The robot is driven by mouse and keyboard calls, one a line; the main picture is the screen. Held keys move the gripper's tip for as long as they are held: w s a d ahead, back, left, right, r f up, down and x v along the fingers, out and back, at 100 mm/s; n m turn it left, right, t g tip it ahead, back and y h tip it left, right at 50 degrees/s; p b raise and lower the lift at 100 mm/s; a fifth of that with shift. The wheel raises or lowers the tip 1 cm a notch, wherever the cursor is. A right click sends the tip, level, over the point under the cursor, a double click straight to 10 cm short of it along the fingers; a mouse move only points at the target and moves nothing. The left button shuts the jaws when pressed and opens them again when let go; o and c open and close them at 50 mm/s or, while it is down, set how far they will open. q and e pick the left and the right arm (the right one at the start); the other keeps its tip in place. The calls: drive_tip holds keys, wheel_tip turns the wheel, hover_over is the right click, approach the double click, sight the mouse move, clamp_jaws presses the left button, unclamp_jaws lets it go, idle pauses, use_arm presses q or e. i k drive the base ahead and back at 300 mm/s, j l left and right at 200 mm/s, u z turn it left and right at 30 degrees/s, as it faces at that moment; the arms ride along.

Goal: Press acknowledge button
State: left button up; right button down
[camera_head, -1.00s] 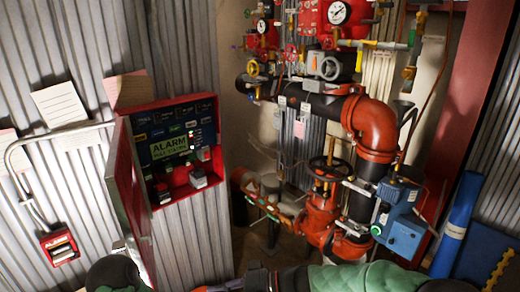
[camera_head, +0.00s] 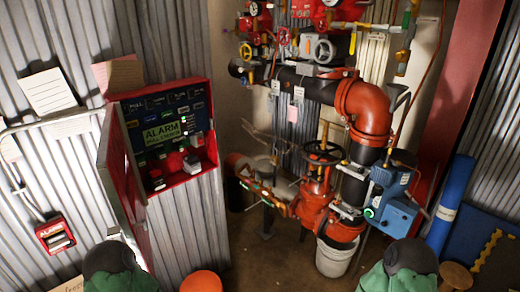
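The red alarm panel (camera_head: 180,84) hangs on the corrugated wall at left, its red door (camera_head: 122,180) swung open towards me. Inside, a yellow-green ALARM label (camera_head: 162,133) sits below a row of small dark labels. Several small buttons or switches sit along the lower part, including a red and white one (camera_head: 192,164). The lettering is too small to tell which is the acknowledge button. Parts of my two arms show at the bottom edge, but neither gripper is in view.
A red ALARM pull box (camera_head: 54,234) is on the wall at lower left. Red and black riser pipes (camera_head: 365,110), a valve wheel (camera_head: 322,152) and a blue box (camera_head: 396,205) fill the right. A white bucket (camera_head: 335,260) stands below. The floor before the pipes looks clear.

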sight(129, 125)
drive_tip(key=k+l+u, duration=0.1)
drive_tip(key=k+l, duration=0.15)
drive_tip(key=k, duration=0.25)
drive_tip(key=k+l, duration=0.25)
drive_tip(key=k, duration=0.3)
drive_tip(key=k+l+u, duration=0.15)
drive_tip(key=k, duration=0.35)
drive_tip(key=k+j, duration=0.15)
drive_tip(key=j, duration=0.2)
drive_tip(key=k+j+u, duration=0.1)
drive_tip(key=j, duration=0.3)
drive_tip(key=k+j, duration=0.4)
drive_tip(key=j, duration=0.35)
drive_tip(key=i+l+u, duration=0.25)
drive_tip(key=i+l, duration=0.3)
drive_tip(key=i+l+u, duration=0.3)
drive_tip(key=i+l, duration=0.95)
